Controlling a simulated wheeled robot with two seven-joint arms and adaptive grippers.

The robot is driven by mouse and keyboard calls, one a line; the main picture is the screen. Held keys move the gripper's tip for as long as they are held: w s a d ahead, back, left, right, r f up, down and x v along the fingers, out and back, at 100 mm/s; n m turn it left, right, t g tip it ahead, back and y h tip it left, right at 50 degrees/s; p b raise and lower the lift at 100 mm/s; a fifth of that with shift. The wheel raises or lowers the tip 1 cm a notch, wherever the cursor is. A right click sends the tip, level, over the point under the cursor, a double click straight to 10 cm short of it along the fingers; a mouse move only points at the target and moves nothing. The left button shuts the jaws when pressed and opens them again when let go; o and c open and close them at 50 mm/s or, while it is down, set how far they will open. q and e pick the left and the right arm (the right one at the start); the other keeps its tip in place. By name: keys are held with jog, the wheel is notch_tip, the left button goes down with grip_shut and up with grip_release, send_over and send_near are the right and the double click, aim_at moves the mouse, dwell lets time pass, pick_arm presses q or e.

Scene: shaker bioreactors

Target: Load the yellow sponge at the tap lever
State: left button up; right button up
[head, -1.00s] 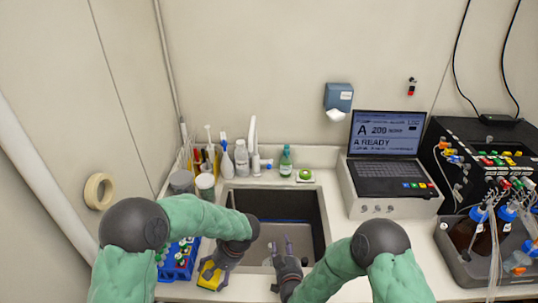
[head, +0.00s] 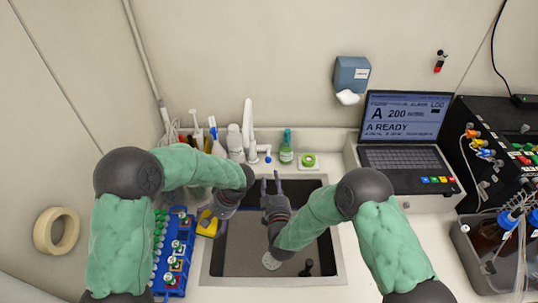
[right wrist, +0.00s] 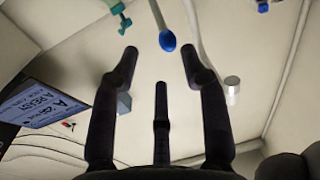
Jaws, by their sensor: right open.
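The yellow sponge (head: 207,226) is at the left rim of the sink, partly hidden by my left gripper (head: 214,217). The left fingers are at the sponge, but whether they are closed on it cannot be told. My right gripper (head: 270,181) is open and empty over the back of the sink, fingers pointing toward the tap. The white tap (head: 248,122) stands upright behind the sink. A lever with a blue tip (head: 268,156) is at its right, just beyond my right fingertips. A blue tip on a pale stem (right wrist: 167,41) shows between the fingers in the right wrist view.
The sink (head: 335,262) lies below both grippers. A green bottle (head: 286,150) and a green roll (head: 308,160) stand right of the tap. White bottles (head: 234,140) stand left. A blue tube rack (head: 174,262) is left of the sponge, and a laptop (head: 405,130) is at right.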

aim_at(270, 158)
jog(key=w, duration=0.7)
jog(key=w+a, duration=0.1)
jog(key=w, duration=0.3)
